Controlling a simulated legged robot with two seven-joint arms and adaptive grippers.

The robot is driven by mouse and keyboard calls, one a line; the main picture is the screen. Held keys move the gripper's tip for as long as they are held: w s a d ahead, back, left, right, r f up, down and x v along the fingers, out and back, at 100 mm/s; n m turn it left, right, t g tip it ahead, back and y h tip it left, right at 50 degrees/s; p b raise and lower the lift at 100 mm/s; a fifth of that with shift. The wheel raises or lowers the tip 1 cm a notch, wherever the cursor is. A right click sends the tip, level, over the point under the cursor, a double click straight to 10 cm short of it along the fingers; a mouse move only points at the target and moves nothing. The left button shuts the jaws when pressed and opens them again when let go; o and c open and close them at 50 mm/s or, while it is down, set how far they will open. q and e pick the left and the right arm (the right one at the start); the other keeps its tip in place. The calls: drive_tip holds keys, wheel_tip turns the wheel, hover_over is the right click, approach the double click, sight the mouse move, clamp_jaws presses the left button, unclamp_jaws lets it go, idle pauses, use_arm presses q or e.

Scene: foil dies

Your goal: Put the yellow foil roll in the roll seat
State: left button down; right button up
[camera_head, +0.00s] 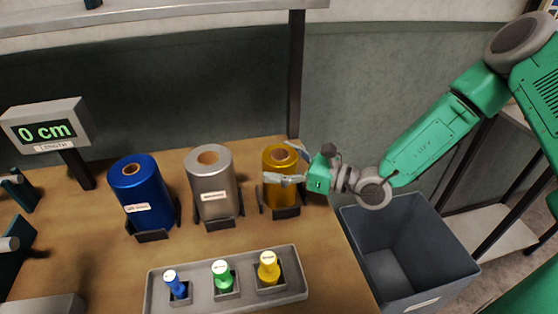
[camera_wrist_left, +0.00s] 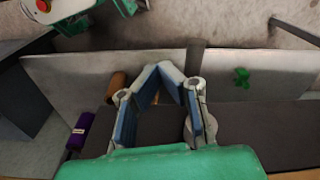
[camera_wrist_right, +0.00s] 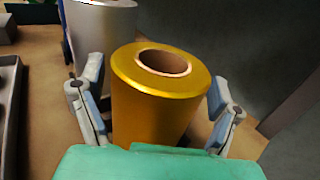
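The yellow foil roll (camera_head: 281,163) stands upright in a dark holder (camera_head: 282,212) at the right of the row of rolls. My right gripper (camera_head: 290,166) is at the roll with its fingers on either side. In the right wrist view, the yellow roll (camera_wrist_right: 155,105) stands between the spread fingers, with a gap at the left finger; contact at the right finger is unclear. My left gripper (camera_wrist_left: 160,70) is empty with its fingertips together, away from the rolls. Dark teal brackets (camera_head: 18,190) at the left edge may be the roll seat; they are partly cut off.
A blue roll (camera_head: 140,190) and a silver roll (camera_head: 211,183) stand to the left. A grey tray (camera_head: 205,292) with blue, green and yellow small pieces lies in front. A grey bin (camera_head: 410,250) stands beside the table's right edge.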

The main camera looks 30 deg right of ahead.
drive_tip(key=shift+r, duration=0.25)
drive_tip(key=v, duration=1.2)
drive_tip(key=shift+p, duration=0.45)
drive_tip(key=shift+f, duration=0.1)
